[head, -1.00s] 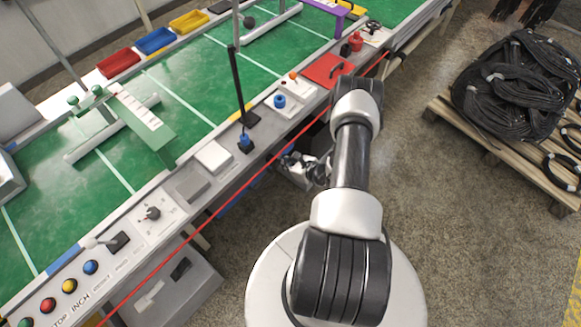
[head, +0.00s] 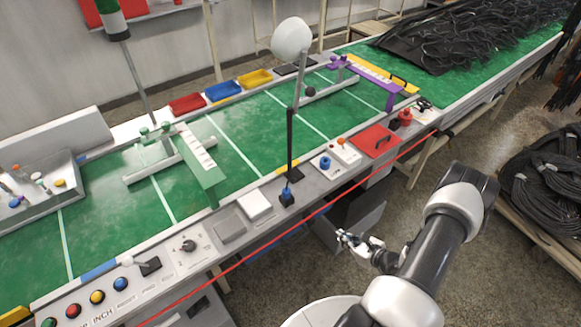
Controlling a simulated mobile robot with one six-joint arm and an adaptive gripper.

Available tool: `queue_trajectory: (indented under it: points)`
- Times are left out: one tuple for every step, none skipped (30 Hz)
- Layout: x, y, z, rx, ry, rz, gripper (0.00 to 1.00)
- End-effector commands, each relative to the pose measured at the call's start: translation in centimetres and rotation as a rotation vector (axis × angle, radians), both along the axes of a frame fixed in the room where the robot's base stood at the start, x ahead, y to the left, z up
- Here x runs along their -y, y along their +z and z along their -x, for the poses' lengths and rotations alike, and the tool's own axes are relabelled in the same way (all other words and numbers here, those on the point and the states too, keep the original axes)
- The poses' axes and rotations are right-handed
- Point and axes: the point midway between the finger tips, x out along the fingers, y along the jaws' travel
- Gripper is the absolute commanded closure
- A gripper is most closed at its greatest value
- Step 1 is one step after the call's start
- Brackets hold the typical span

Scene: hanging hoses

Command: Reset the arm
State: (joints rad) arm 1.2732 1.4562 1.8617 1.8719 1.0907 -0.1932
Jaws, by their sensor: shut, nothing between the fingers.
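My arm rises at the lower right of the head view, in front of the green-topped workbench, and folds back down at its elbow. My gripper (head: 349,240) hangs beside the bench's front side, below the level of the top, pointing left. Its fingers look small and close together, with nothing between them. It appears apart from the bench and from the red cord (head: 277,227) along the bench's front edge.
The bench edge carries a control panel (head: 99,297) with coloured buttons, a red plate (head: 374,142) and a blue knob (head: 325,162). A green stand (head: 203,165) and a purple stand (head: 376,85) are on the top. Coiled black hoses (head: 555,185) lie at right. Floor between is open.

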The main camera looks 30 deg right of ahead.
Motion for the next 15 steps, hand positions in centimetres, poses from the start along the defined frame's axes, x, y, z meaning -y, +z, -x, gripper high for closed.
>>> queue_trajectory:
  points:
    - [0.0, 0.0, 0.0, 0.000, 0.000, 0.000, 1.00]
    - [0.0, 0.0, 0.0, 0.000, 0.000, 0.000, 1.00]
    - [0.0, 0.0, 0.0, 0.000, 0.000, 0.000, 1.00]
    - [0.0, 0.1, -0.1, 0.000, 0.003, 0.002, 1.00]
    - [0.0, 0.3, -0.2, 0.002, 0.010, 0.005, 1.00]
    - [-0.1, 0.8, -0.6, 0.006, 0.027, 0.012, 1.00]
    - [-0.2, 1.4, -1.0, 0.010, 0.047, 0.021, 1.00]
    - [-0.3, 2.2, -1.5, 0.016, 0.074, 0.032, 1.00]
    - [-0.7, 3.7, -2.4, 0.025, 0.122, 0.053, 1.00]
    - [-1.0, 4.9, -3.2, 0.034, 0.167, 0.073, 1.00]
    - [-1.6, 6.4, -4.0, 0.043, 0.217, 0.093, 1.00]
    - [-2.4, 8.5, -5.1, 0.055, 0.293, 0.125, 1.00]
    - [-3.3, 10.2, -5.9, 0.064, 0.354, 0.150, 1.00]
    - [-4.2, 11.8, -6.7, 0.074, 0.417, 0.177, 1.00]
    - [-5.6, 14.0, -7.5, 0.084, 0.503, 0.212, 1.00]
